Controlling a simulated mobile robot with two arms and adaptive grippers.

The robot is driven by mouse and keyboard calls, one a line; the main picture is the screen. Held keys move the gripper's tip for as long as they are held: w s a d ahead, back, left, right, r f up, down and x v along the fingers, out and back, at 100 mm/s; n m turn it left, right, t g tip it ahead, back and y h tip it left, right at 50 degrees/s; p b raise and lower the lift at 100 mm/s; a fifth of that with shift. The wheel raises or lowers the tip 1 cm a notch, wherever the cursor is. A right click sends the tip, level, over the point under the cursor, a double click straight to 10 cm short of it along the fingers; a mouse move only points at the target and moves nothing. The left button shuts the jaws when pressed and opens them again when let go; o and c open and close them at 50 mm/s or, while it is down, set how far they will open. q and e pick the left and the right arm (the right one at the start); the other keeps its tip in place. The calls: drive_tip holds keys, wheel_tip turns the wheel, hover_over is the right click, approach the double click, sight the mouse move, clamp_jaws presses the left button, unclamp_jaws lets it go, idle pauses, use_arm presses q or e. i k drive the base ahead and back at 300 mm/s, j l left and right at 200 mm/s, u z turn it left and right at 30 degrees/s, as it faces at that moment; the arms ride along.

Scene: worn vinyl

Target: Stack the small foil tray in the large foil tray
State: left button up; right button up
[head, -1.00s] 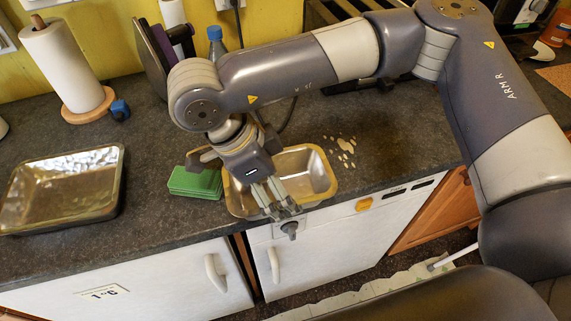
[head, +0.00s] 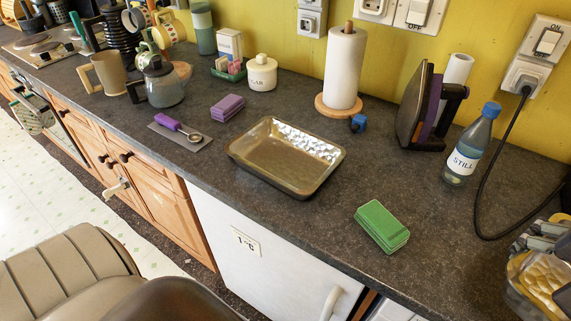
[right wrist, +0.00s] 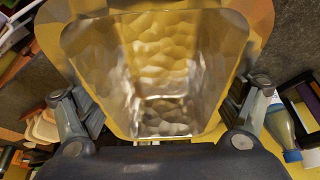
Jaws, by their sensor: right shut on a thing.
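The large foil tray (head: 318,182), a dark-rimmed rectangle with a crinkled shiny inside, lies empty on the grey worktop in the middle of the head view. The small foil tray (head: 545,285), gold-coloured, shows partly at the right edge of the head view. It fills much of the right wrist view (right wrist: 160,60), its hollow inside facing the camera. My right gripper (right wrist: 158,112) is shut on the small tray, with a finger showing at either side. In the head view the small tray is cut off by the frame. My left gripper is not in view.
A green sponge stack (head: 381,226) lies between the two trays.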

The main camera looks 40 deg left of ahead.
sight(284, 165)
drive_tip(key=j+u, duration=0.35)
drive_tip(key=j, duration=0.2)
drive_tip(key=j+u, duration=0.4)
drive_tip(key=j, duration=0.2)
drive_tip(key=j+u, duration=0.35)
drive_tip(key=j, duration=0.2)
